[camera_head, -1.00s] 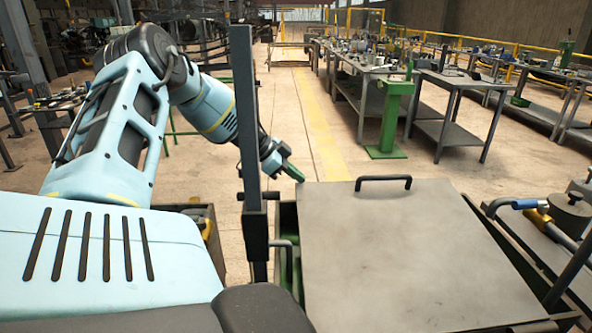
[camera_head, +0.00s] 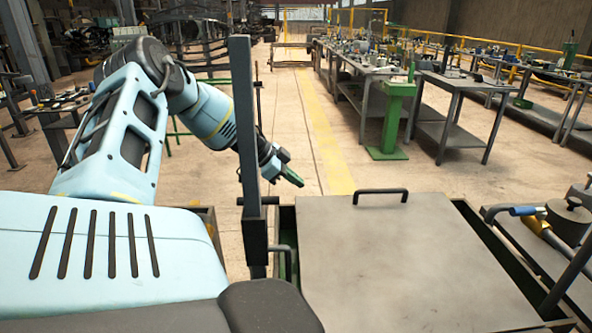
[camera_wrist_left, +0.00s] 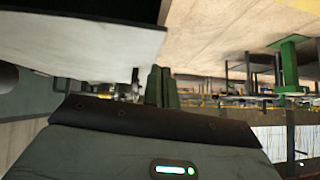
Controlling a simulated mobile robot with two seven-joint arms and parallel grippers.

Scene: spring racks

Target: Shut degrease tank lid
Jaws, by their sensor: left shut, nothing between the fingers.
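The degrease tank lid (camera_head: 410,255) is a flat grey plate with a black bar handle (camera_head: 381,192) near its far edge. It lies flat or nearly flat over the green tank (camera_head: 284,222), whose rim shows along the lid's sides. I cannot tell whether it is fully seated. My left gripper (camera_head: 292,179) has green fingers and is shut and empty. It is just beyond the lid's far left corner, apart from the handle. In the left wrist view the fingers (camera_wrist_left: 161,88) are together beside a pale plate, probably the lid. My right gripper is not in view.
A dark upright post (camera_head: 246,130) stands left of the tank, close to my left forearm. A bench (camera_head: 545,250) with a blue-handled tool is at the right. A green stand (camera_head: 390,120) and worktables (camera_head: 455,115) stand farther back. The floor beyond the lid is clear.

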